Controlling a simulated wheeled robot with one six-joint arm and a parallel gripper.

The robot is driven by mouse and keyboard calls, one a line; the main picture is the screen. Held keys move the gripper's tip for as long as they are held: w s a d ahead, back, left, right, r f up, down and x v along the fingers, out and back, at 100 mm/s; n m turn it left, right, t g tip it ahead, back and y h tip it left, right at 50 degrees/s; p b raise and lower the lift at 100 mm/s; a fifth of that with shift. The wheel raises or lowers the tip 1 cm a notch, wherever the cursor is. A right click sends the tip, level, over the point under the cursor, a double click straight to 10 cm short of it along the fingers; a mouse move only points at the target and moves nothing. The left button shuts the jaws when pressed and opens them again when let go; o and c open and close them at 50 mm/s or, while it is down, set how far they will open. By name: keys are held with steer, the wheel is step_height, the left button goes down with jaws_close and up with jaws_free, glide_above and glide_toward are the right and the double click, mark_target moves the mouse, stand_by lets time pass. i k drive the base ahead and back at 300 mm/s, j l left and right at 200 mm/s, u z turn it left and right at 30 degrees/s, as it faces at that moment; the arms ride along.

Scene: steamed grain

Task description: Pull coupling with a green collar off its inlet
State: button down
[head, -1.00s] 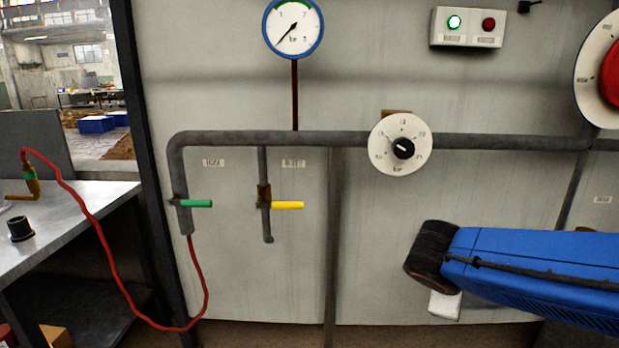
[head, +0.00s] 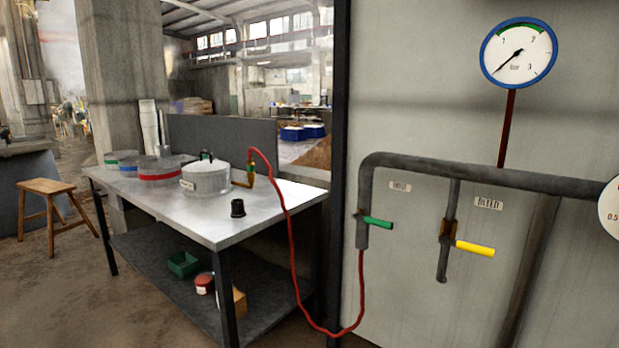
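The coupling with a green collar (head: 250,167) is at the table end of a red hose (head: 290,230). It sits on a brass inlet (head: 243,182) beside a lidded metal pot (head: 206,180) on the steel table. The hose runs down from the coupling and up to the pipe with the green-handled valve (head: 377,222). The green handle sticks out sideways, to the right. The coupling is small here, so how it is seated on the inlet is hard to make out. My gripper is not in view.
A black cup-shaped fitting (head: 238,208) stands near the front of the steel table (head: 185,212). Several banded round containers (head: 160,173) stand at its left. A yellow-handled valve (head: 475,248) and a pressure gauge (head: 518,52) are on the right. A wooden stool (head: 47,188) stands on open floor.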

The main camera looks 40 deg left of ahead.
mark_target(250, 165)
steer(key=u, duration=1.65)
steer(key=i+l+u, duration=0.25)
steer(key=i+l, duration=0.5)
steer(key=i, duration=0.4)
steer(key=i+l+u, duration=0.25)
steer(key=i+l, duration=0.7)
steer(key=i, duration=0.15)
